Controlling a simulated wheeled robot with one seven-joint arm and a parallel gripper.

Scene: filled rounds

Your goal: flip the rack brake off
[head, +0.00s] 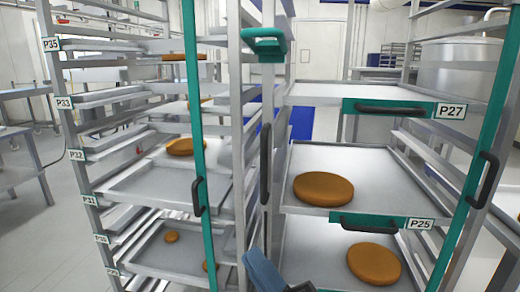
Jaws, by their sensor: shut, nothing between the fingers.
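Two tall metal racks stand side by side, close in front of me. The left rack (73,147) has a teal upright bar with a black handle, and trays with brown rounds on them. The right rack (267,180) has teal-fronted trays, a black upright handle and a teal fitting (264,42) near the top of its post. I cannot make out a brake on either rack; their feet are below the picture. A blue and dark part of my arm shows at the bottom edge, in front of the racks. My gripper's fingers are not in view.
Tray P27 (390,107) and tray P25 (352,222) sit in the right rack. Large brown rounds lie on the right rack's trays (300,162). A metal table (22,160) stands at far left. Grey floor (70,240) is open between it and the left rack.

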